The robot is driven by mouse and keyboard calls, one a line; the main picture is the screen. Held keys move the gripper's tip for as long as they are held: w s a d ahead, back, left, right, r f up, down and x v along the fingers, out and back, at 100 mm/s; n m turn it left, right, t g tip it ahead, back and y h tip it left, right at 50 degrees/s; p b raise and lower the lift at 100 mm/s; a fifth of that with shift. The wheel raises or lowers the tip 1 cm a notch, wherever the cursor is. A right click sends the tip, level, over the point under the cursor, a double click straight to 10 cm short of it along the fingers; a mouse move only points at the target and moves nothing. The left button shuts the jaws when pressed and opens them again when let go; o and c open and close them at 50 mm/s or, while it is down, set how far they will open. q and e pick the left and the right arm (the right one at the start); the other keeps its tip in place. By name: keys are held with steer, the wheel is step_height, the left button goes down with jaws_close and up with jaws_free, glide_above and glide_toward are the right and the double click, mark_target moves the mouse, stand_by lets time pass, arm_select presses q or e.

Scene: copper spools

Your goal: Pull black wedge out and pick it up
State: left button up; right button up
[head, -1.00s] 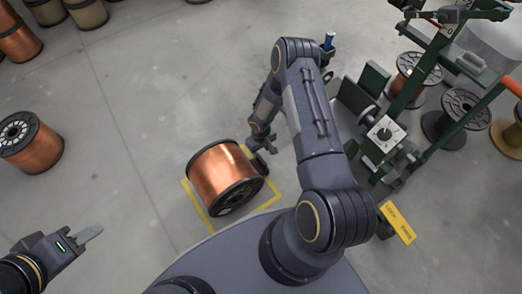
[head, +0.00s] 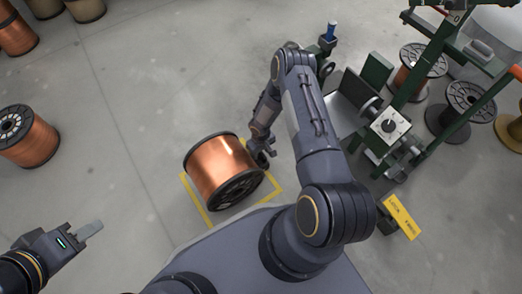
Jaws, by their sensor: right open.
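A copper spool (head: 222,170) with black flanges lies on its side inside a yellow floor marking. A small dark piece, which seems to be the black wedge (head: 262,160), is at the spool's right side on the floor, partly hidden by my gripper. My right gripper (head: 264,151) is open and is right at this dark piece, beside the spool's right flange. I cannot tell whether its fingers are around the piece. My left gripper (head: 88,231) is at the lower left, far from the spool. Its grey fingers are seen edge-on, with nothing visible held.
A green machine frame (head: 405,85) with a yellow tag (head: 401,217) stands at the right. More spools stand at the upper left and upper right. The floor between the left spool and the marked spool is clear.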

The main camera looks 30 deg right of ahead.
jaws_close()
steer(key=shift+d, duration=0.1)
stand_by(0.3)
